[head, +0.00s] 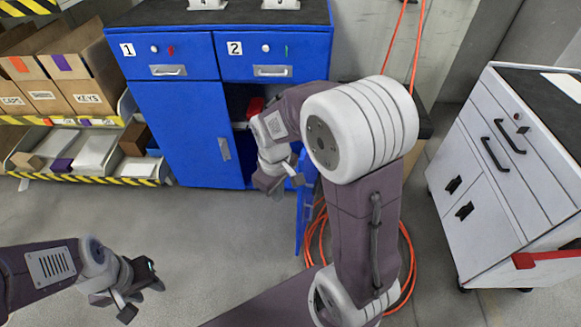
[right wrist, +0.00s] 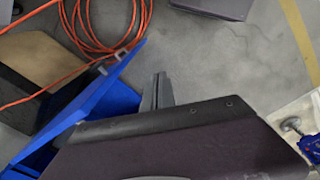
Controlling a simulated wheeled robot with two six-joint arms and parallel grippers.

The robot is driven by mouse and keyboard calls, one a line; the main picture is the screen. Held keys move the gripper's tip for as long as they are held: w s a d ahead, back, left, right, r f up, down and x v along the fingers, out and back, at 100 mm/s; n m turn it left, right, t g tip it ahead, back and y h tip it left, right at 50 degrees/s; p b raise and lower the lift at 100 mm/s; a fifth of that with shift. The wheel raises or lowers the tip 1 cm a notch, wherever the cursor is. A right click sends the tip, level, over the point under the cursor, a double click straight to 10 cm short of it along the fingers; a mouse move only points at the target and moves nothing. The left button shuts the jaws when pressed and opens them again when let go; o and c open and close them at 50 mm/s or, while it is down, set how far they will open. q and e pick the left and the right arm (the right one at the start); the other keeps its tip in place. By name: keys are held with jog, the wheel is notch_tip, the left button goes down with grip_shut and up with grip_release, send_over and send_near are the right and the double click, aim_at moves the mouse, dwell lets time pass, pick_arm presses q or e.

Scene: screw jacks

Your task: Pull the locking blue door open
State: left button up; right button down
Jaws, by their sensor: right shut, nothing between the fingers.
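The blue cabinet (head: 180,125) stands at the back with its left door closed. Its right-hand compartment is uncovered, and the locking blue door (head: 302,215) stands swung out towards me, seen nearly edge-on and partly hidden behind my right arm. In the right wrist view the blue door (right wrist: 92,103) runs diagonally at the left, beside the fingers. My right gripper (head: 276,184) is shut and empty, just left of the door in front of the opening; its closed fingers (right wrist: 158,92) show in the wrist view. My left gripper (head: 138,290) is open and empty over the floor.
A red object (head: 256,107) sits inside the compartment. An orange hose (right wrist: 105,35) lies coiled on the floor beside the door. A white tool cart (head: 500,185) stands at the right, and a shelf with boxes (head: 80,80) at the left. Floor before the cabinet is clear.

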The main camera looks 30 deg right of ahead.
jog(key=w+d+r+n+g+h+p, duration=0.1)
jog(key=w+d+r+n+p, duration=0.15)
jog(key=w+p, duration=0.5)
jog(key=w+d+r+n+g+p, duration=0.1)
jog(key=w+d+r+n+p, duration=0.15)
jog(key=w+p, duration=0.5)
jog(key=s+d+f+p, duration=0.1)
jog(key=s+d+f, duration=0.1)
jog(key=f, duration=0.4)
jog(key=s+d+f+p, duration=0.1)
jog(key=s+d+f, duration=0.2)
jog(key=f, duration=0.3)
jog(key=shift+m+g+h+p, duration=0.3)
jog(key=shift+g, duration=0.1)
jog(key=shift+f, duration=0.1)
